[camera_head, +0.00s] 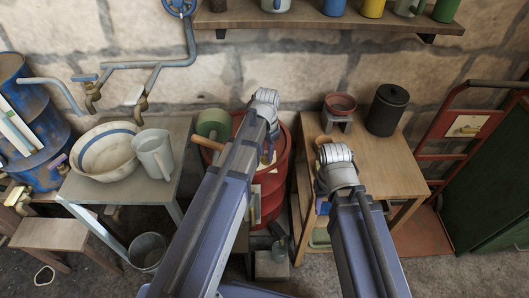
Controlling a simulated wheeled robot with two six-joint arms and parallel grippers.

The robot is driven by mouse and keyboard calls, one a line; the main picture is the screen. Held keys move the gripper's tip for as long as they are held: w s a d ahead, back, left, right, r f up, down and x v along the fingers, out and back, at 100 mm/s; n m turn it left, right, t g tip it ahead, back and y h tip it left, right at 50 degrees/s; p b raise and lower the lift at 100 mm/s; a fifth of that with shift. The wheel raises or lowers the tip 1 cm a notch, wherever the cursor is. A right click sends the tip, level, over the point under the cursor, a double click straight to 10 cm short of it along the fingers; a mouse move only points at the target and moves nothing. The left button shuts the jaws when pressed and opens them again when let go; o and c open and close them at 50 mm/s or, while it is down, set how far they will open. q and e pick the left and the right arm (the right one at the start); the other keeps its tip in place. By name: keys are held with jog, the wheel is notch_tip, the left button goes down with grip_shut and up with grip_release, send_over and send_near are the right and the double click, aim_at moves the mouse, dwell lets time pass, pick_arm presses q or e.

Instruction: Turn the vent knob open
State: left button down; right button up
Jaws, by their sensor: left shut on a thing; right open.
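I cannot make out the vent knob for sure; my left arm covers part of the red drum (281,185) in the middle. My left gripper (268,155) points down in front of this drum and is mostly hidden behind its own arm. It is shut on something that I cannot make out. My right gripper (325,207) is open, hanging low in front of the wooden table, largely hidden by its wrist. A green cylinder (212,123) and a wooden handle (207,142) show just left of my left arm.
A bench (100,192) at left carries a bowl (105,150) and a jug (153,155). A blue barrel (40,120) stands beside it. The wooden table (385,160) carries a red bowl (340,103) and a dark canister (386,110). A bucket (148,250) stands on the floor.

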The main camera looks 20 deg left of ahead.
pick_arm(q)
jog(key=shift+w+d, duration=0.1)
jog(key=shift+w, duration=0.15)
jog(key=c, duration=1)
grip_release()
jog(key=o, duration=0.3)
jog(key=shift+d, duration=0.1)
jog(key=shift+o, duration=0.9)
jog(key=shift+s, duration=0.1)
jog(key=shift+s+r+p, duration=0.1)
jog(key=shift+r+p, duration=0.7)
jog(key=shift+p, duration=0.05)
notch_tip(320, 180, up, 8)
jog(key=p, duration=0.7)
jog(key=shift+f, duration=0.2)
